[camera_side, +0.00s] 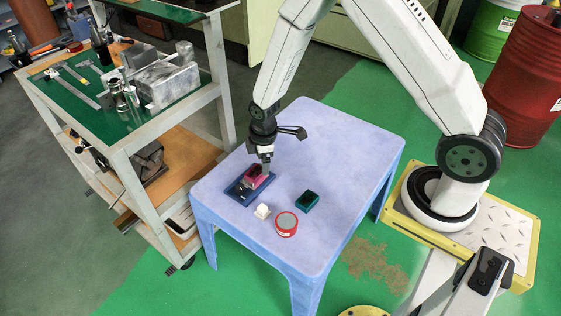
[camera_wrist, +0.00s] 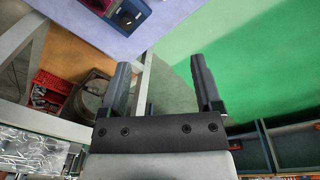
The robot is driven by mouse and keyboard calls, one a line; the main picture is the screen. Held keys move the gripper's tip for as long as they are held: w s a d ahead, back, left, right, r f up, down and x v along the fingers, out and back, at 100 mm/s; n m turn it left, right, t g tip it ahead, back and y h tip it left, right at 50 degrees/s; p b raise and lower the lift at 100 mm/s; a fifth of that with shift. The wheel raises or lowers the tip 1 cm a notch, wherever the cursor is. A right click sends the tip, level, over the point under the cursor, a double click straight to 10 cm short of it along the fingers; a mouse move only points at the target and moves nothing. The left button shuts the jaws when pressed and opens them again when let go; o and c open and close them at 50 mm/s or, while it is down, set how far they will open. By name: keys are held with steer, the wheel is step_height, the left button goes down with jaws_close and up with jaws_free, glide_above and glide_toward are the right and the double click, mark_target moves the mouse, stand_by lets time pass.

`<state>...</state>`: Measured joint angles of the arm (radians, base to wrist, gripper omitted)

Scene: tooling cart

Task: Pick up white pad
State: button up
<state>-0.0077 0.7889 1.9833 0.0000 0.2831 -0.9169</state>
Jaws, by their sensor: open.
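The white pad (camera_side: 262,211) is a small pale block on the lavender tabletop (camera_side: 330,150), left of a red round tin. It does not show in the wrist view. My gripper (camera_side: 265,170) points down close to the magenta block on the blue tray, behind the white pad in the side view. Whether it touches the block is hard to tell. In the wrist view my gripper (camera_wrist: 160,76) has its two dark fingers wide apart, with nothing held between them.
A magenta block (camera_side: 255,174) sits on a blue tray (camera_side: 236,190), also in the wrist view (camera_wrist: 131,17). The red tin (camera_side: 286,222) is right of the pad, with a dark green box (camera_side: 307,201) beyond. A tool cart (camera_side: 165,125) stands left of the table.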

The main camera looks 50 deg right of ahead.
mark_target(262, 206)
steer(key=f+n, duration=0.2)
steer(key=f, duration=0.3)
steer(key=f+n, duration=0.2)
steer(key=f, duration=0.3)
steer(key=w+f+n+g, duration=0.1)
steer(key=f+n, duration=0.1)
steer(key=f, duration=0.3)
steer(key=shift+a, duration=0.1)
steer(key=shift+f, duration=0.1)
steer(key=shift+f, duration=1.2)
steer(key=shift+a+f, duration=0.1)
steer(key=shift+f, duration=2.5)
jaws_close()
steer(key=shift+r, duration=0.25)
